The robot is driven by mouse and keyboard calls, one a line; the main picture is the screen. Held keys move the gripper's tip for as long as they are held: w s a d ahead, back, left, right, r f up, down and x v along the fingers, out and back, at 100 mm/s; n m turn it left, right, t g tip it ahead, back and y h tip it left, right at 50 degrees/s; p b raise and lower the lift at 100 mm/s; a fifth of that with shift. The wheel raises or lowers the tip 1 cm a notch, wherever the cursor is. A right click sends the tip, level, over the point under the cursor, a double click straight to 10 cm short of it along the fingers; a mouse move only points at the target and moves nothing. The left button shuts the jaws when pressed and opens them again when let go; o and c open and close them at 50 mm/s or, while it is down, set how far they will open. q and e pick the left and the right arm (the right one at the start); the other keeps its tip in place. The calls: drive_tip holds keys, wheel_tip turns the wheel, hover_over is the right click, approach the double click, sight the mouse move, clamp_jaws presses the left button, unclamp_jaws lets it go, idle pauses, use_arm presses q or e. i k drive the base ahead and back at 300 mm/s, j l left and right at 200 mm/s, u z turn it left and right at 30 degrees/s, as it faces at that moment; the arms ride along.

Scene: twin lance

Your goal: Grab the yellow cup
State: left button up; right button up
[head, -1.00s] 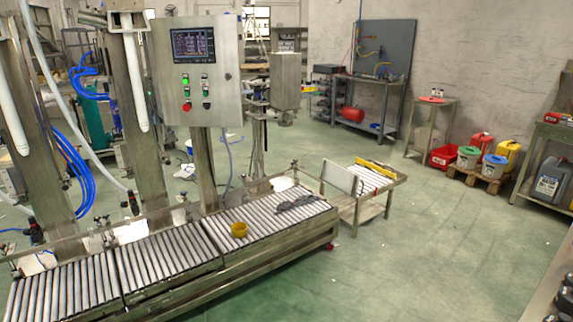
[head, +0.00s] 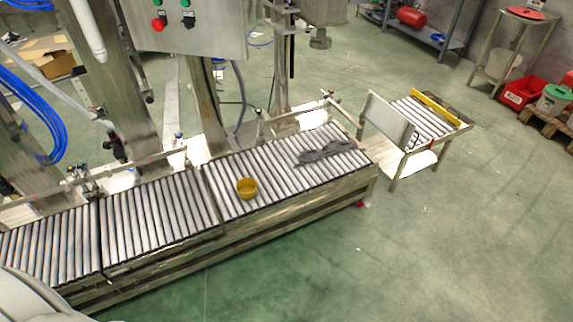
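The yellow cup (head: 246,188) sits on the metal roller conveyor (head: 165,212), near the left end of its right-hand section. It looks like a short, open round cup. Nothing touches it and no gripper is near it. A pale rounded part of my own body shows at the bottom left corner of the head view. Neither of my grippers is in view.
A dark grey cloth-like thing (head: 325,151) lies on the rollers right of the cup. A control box (head: 185,25) and posts stand behind the conveyor. The green floor (head: 400,260) in front is clear.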

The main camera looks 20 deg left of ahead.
sight(246, 188)
drive_tip(key=i+l+z, duration=0.2)
drive_tip(key=i+z, duration=0.3)
drive_tip(key=i, duration=0.35)
drive_tip(key=i+j+z, duration=0.1)
drive_tip(key=i+z, duration=0.35)
drive_tip(key=i, duration=0.35)
